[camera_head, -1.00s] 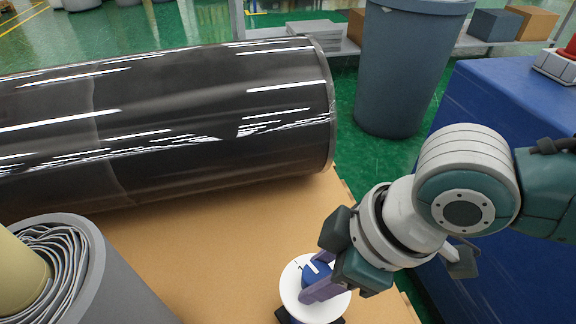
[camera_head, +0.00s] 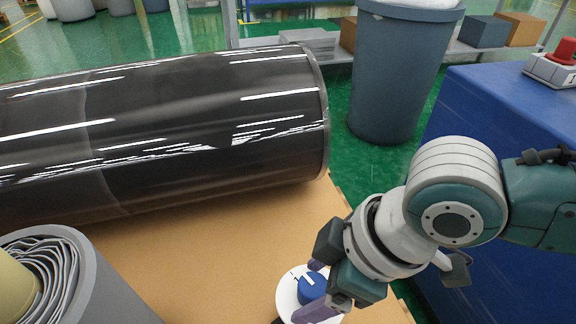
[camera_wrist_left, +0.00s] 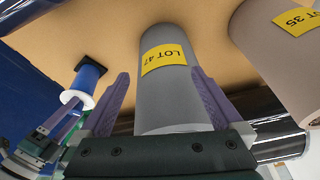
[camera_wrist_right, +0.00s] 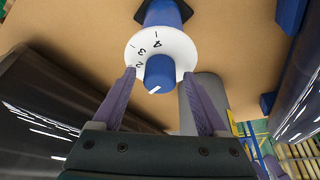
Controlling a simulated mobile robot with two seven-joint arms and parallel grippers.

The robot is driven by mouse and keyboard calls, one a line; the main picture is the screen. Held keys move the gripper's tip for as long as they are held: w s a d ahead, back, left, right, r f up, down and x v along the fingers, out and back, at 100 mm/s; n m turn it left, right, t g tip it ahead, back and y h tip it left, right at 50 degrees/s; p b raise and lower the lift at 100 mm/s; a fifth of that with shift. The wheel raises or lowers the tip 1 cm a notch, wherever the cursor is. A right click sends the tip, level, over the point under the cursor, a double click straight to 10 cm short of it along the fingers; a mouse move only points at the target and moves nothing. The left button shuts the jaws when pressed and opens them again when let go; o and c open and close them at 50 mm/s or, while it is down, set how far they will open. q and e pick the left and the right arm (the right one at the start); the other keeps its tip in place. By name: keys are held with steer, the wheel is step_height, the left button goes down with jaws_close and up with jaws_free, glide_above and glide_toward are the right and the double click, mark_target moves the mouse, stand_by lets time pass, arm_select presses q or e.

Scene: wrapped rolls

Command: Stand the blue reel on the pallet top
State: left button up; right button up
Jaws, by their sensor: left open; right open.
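A blue post (camera_wrist_right: 163,14) with a white numbered disc (camera_wrist_right: 132,49) and a round blue knob (camera_wrist_right: 159,70) stands on the tan pallet top (camera_wrist_right: 220,40). I cannot tell whether this is the blue reel. The knob has a white line. In the head view the knob (camera_head: 311,288) is partly beside my right gripper (camera_head: 320,287). My right gripper is open, its fingertips on either side of the knob in the right wrist view. My left gripper (camera_wrist_left: 160,76) is open; a grey roll labelled LOT 47 (camera_wrist_left: 160,95) shows between its fingers. The post (camera_wrist_left: 88,78) also shows there.
A large black wrapped roll (camera_head: 170,130) lies across the pallet. A grey roll (camera_head: 100,285) stands at the front left. A LOT 35 roll (camera_wrist_left: 275,50) is nearby. A grey bin (camera_head: 400,80) and a blue cabinet (camera_head: 490,110) stand on the right.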

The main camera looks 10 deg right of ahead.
steer(key=p+v, duration=0.6)
steer(key=v, duration=0.6)
steer(key=s+a+r+m+t, duration=0.1)
steer(key=s+a+r+m, duration=0.15)
steer(key=a, duration=0.35)
steer(key=s+d+m+h, duration=0.3)
steer(key=s+d+m, duration=0.4)
steer(key=d, duration=0.4)
steer(key=shift+d+r+h, duration=0.3)
steer(key=shift+d+h, duration=0.1)
